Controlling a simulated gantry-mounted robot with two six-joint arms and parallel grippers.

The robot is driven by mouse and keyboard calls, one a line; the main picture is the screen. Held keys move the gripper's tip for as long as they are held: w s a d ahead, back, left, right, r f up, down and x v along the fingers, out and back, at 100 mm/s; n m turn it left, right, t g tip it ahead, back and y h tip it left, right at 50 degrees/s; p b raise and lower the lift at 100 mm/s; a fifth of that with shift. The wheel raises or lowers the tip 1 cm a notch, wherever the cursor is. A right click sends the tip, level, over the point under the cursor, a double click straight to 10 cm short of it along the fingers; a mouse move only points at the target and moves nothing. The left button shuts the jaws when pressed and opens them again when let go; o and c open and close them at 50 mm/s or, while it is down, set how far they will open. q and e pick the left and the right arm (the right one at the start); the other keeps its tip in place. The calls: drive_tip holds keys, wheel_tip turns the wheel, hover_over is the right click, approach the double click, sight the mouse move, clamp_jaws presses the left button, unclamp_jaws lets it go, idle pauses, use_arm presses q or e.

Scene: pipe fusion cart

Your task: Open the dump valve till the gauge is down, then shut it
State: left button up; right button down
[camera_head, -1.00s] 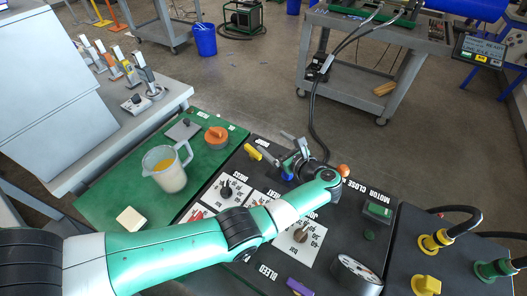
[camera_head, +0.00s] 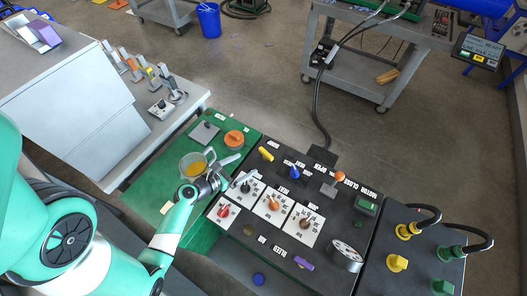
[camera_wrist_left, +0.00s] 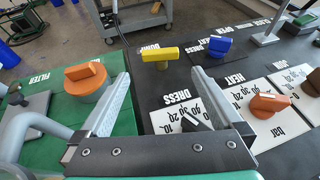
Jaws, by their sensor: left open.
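The dump valve is the yellow handle (camera_head: 266,154) on the black panel (camera_head: 330,195). In the left wrist view the yellow handle (camera_wrist_left: 153,54) lies crosswise beside the "DUMP" label. My left gripper (camera_head: 240,171) is open and empty, over the panel's left edge, short of the yellow handle and apart from it. In the left wrist view the handle shows beyond and between the spread fingers (camera_wrist_left: 163,88). The round gauge (camera_head: 346,254) sits at the panel's front right; its needle is too small to read. My right gripper is out of view.
A blue handle (camera_head: 294,172) is right of the yellow one. Several dials on white plates (camera_head: 268,208) lie in front.

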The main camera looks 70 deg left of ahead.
sight(265, 154)
use_arm(q)
drive_tip(key=b+x, duration=0.3)
drive_tip(key=x, duration=0.8)
drive_tip(key=shift+w, duration=0.25)
drive_tip(key=c, duration=1)
drive_tip(key=n+y+p, duration=0.1)
drive_tip(key=p, duration=0.2)
drive_tip(key=n+g+y+p, duration=0.1)
drive_tip(key=p, duration=0.2)
drive_tip(key=shift+w+d+r, duration=0.15)
drive_tip(key=shift+r, duration=0.15)
drive_tip(key=shift+f+n+g+y+p, duration=0.3)
drive_tip(key=shift+n+y+p, duration=0.2)
drive_tip(key=shift+y+p, duration=0.1)
